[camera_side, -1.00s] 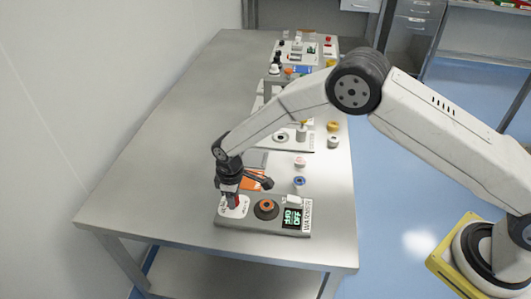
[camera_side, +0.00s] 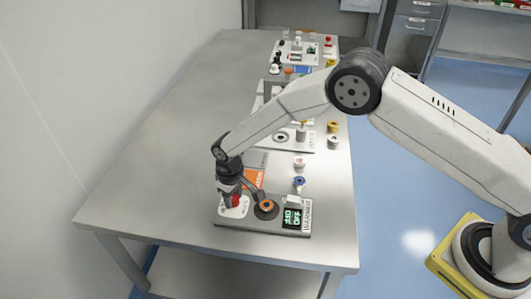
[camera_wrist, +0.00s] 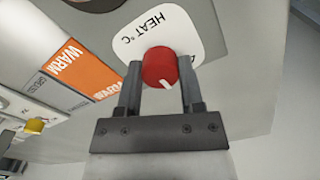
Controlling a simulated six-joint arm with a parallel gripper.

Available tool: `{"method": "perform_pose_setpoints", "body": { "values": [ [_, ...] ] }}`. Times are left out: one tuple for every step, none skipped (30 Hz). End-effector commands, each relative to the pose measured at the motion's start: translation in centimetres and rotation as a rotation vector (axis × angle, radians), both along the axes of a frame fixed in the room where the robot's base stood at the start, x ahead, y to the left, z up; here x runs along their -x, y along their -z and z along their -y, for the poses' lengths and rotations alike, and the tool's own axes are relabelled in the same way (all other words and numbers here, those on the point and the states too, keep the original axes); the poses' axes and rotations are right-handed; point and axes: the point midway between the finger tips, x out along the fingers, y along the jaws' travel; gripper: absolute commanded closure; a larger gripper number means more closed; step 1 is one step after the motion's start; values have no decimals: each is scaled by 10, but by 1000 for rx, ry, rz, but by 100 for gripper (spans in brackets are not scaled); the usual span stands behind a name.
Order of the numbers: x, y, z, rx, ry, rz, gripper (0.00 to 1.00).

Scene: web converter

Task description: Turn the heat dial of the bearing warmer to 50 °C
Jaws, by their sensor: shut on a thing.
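The bearing warmer (camera_side: 255,227) is a grey box near the front of the steel table. Its red heat dial (camera_wrist: 160,64) sits on a white plate (camera_wrist: 135,40) marked HEAT °C. My gripper (camera_wrist: 159,76) is shut on the dial, one finger on each side. The dial has a white pointer line near its lower edge in the wrist view. Most of the scale is hidden by the dial and fingers. In the side view, the dial (camera_side: 235,201) is partly covered by the gripper. The lit green display (camera_side: 292,217) seems to read 110 above OFF.
An orange ring on a dark round seat (camera_side: 266,207) is on the warmer beside the dial. An orange WARM label (camera_wrist: 68,58) lies behind. Small parts, including a blue one (camera_side: 299,182), and other devices stand farther back. The table's left side (camera_side: 150,150) is clear.

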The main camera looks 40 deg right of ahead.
Motion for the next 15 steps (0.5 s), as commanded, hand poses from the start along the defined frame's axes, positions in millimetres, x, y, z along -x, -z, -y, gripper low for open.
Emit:
{"method": "perform_pose_setpoints", "body": {
  "values": [
    [0, -1, 0, 0, -1, 1, 100],
    [0, -1, 0, 0, -1, 1, 100],
    [0, -1, 0, 0, -1, 1, 100],
    [0, -1, 0, 0, -1, 1, 100],
    [0, -1, 0, 0, -1, 1, 42],
    [0, -1, 0, 0, -1, 1, 30],
    [-1, -1, 0, 0, -2, 1, 20],
    [0, -1, 0, 0, -2, 1, 16],
    [0, -1, 0, 0, -2, 1, 16],
    [0, -1, 0, 0, -2, 1, 16],
    [0, 0, 0, 0, -2, 1, 16],
    [0, 0, 0, 0, -2, 1, 16],
    [0, 0, 0, 0, -2, 1, 16],
    [0, 0, 0, 0, -2, 1, 16],
    [0, 0, 0, 0, -2, 0, 16]
  ]
}}
